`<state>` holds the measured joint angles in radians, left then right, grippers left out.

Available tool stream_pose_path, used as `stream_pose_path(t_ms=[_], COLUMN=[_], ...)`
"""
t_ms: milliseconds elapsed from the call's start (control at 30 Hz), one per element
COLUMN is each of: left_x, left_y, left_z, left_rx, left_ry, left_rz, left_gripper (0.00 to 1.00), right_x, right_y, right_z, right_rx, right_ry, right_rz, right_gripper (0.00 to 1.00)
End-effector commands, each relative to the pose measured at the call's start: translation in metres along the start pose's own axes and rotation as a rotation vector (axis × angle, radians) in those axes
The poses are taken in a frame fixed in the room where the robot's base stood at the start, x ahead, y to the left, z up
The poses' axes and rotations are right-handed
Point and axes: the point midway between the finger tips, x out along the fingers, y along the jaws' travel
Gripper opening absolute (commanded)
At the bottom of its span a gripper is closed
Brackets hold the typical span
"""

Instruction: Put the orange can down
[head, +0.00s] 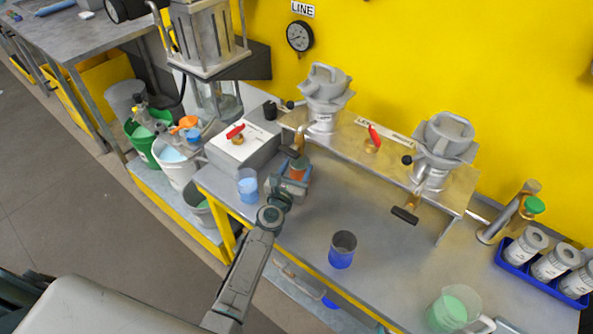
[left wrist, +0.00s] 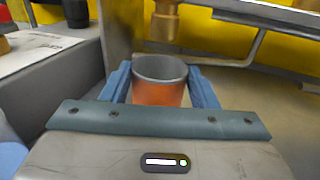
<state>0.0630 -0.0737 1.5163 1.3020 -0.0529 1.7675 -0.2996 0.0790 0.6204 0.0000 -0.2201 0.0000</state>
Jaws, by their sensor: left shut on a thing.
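The orange can (left wrist: 158,92) is an open-topped can with a grey inside and an orange outer wall. In the left wrist view it stands upright between the two blue fingers of my left gripper (left wrist: 160,88), which is shut on it. In the head view the orange can (head: 299,170) shows at the end of my left gripper (head: 296,176), beside the grey box with the red valve handle and below a brass spout (head: 301,137). I cannot tell whether its base touches the bench. My right gripper is in neither view.
A light-blue cup (head: 248,186) stands left of my gripper. A blue can (head: 342,250) and a green-filled jug (head: 452,309) stand on the metal bench (head: 395,265). A raised shelf (head: 455,187) with two agitators runs along the yellow wall. A blue crate (head: 531,281) holds white jars.

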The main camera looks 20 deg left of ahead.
Motion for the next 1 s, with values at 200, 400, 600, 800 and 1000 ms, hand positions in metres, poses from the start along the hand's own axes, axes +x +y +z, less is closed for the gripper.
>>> stream_pose_path(t_ms=[200, 400, 600, 800, 1000], left_x=[0.000, 0.000, 0.000, -0.009, -0.049], left_y=[0.000, 0.000, 0.000, 0.000, 0.000], left_z=[-0.001, -0.002, -0.002, 0.000, -0.001], left_rx=[0.000, 0.000, 0.000, 0.000, 0.000], left_ry=[-0.001, 0.000, 0.000, 0.001, 0.002], left_rz=[0.000, 0.000, 0.000, 0.000, 0.000], left_gripper=[0.26, 0.76, 0.76, 0.76, 0.76], right_x=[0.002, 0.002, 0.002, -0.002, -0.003], right_y=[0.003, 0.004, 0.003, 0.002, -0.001], right_z=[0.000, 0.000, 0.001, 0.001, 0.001], right_rx=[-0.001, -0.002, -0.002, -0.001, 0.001], right_ry=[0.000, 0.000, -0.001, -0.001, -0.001], right_rz=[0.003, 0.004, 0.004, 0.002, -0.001], right_gripper=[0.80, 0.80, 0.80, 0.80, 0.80])
